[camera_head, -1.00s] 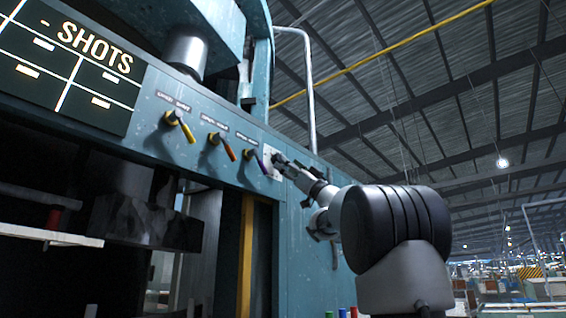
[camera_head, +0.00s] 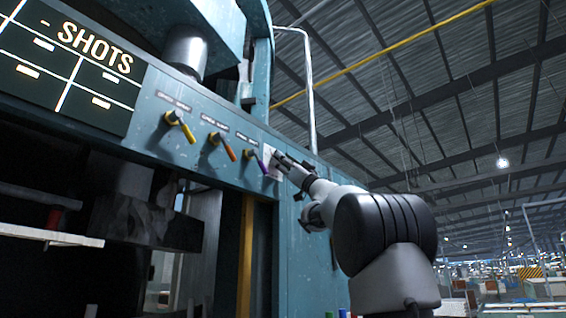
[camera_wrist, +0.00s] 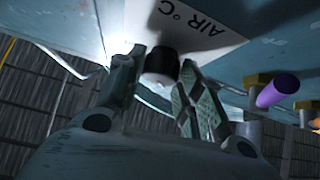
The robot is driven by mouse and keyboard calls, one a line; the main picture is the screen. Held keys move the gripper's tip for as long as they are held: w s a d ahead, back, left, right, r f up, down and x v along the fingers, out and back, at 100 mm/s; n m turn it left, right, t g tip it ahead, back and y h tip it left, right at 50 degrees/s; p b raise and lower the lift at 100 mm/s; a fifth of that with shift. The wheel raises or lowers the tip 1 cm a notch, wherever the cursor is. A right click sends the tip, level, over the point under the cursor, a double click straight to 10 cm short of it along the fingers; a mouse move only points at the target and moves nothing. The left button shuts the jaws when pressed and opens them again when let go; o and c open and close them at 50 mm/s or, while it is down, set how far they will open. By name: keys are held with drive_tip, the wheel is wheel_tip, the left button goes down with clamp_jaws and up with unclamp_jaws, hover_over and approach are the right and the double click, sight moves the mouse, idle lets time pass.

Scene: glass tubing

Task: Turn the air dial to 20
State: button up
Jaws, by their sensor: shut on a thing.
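The air dial is a short black knob (camera_wrist: 160,66) on a pale plate (camera_wrist: 212,32) marked "AIR °C", which appears upside down in the wrist view. My gripper (camera_wrist: 161,72) has one finger on each side of the knob and is shut on it. In the head view my gripper (camera_head: 280,160) reaches the pale plate (camera_head: 272,169) at the right end of the teal machine panel. There the knob is too small and covered to make out. No scale numbers or pointer on the dial can be read.
A purple-handled lever (camera_head: 258,163) sits just left of the plate, and it also shows close by in the wrist view (camera_wrist: 278,91). An orange lever (camera_head: 229,152) and a yellow lever (camera_head: 186,130) are farther left. A pale vertical pipe (camera_head: 309,90) rises behind the panel.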

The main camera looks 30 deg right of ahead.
drive_tip(key=shift+n+g+y, duration=0.3)
drive_tip(key=shift+n+y, duration=0.1)
drive_tip(key=shift+n, duration=0.1)
drive_tip(key=shift+w+d+r+n+g+y, duration=0.15)
drive_tip(key=shift+n+g+y, duration=1.3)
drive_tip(key=shift+n, duration=0.85)
drive_tip(key=shift+s+d+f+n+g+y, duration=0.1)
drive_tip(key=shift+n+g+y, duration=0.9)
drive_tip(key=shift+n+g, duration=1.05)
drive_tip(key=shift+w+d+r+n+g+y, duration=0.15)
drive_tip(key=shift+n+g+y, duration=1.15)
drive_tip(key=shift+n, duration=1.55)
drive_tip(key=o, duration=1)
drive_tip(key=shift+s, duration=0.1)
